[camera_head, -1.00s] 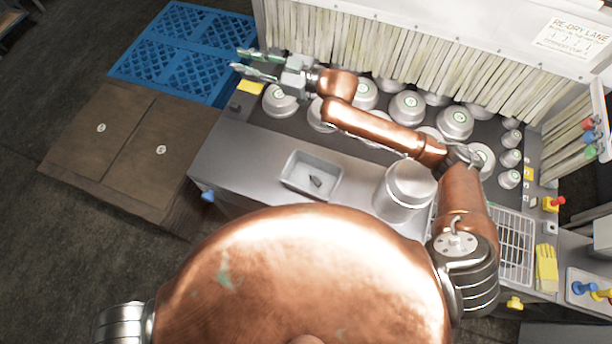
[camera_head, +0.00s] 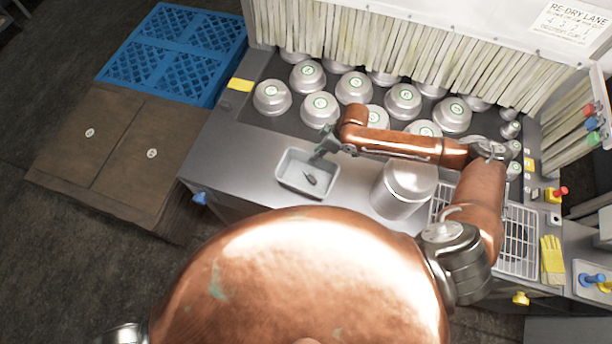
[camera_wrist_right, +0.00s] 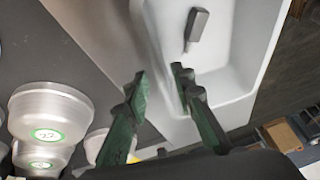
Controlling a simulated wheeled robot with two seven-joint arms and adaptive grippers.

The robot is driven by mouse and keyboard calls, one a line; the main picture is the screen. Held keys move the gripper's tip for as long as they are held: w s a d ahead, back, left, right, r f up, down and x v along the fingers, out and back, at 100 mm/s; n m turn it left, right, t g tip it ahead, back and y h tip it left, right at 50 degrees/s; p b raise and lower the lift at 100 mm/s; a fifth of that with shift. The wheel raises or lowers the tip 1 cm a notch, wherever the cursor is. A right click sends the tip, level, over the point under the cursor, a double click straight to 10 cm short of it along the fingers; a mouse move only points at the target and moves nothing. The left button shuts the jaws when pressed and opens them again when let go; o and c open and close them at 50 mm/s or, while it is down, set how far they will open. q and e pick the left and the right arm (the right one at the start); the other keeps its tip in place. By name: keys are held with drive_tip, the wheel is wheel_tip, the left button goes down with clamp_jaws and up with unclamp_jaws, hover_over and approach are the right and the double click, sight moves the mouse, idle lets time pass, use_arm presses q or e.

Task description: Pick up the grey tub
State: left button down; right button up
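The grey tub (camera_head: 295,173) is a small open rectangular tray on the steel counter, with a small dark block (camera_head: 310,178) inside it. The tub also fills the upper part of the right wrist view (camera_wrist_right: 235,62). My right gripper (camera_head: 324,150) is at the tub's far rim in the head view. In the right wrist view its two green fingers (camera_wrist_right: 160,88) are apart, one outside the tub and one over its inside, with the rim wall between them. Whether they touch the wall is unclear. My left gripper is out of view.
Several upturned metal pans (camera_head: 354,88) stand on the dark surface behind. A large metal pot (camera_head: 405,190) stands right of the tub, under my right forearm. Strip curtains (camera_head: 400,45) hang at the back. A wire rack (camera_head: 518,240) lies at the right.

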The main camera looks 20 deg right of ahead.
sight(307, 163)
drive_tip(key=shift+p+x, duration=0.55)
drive_tip(key=shift+x, duration=1.75)
drive_tip(key=shift+s+a, duration=0.1)
drive_tip(key=shift+s, duration=0.05)
clamp_jaws()
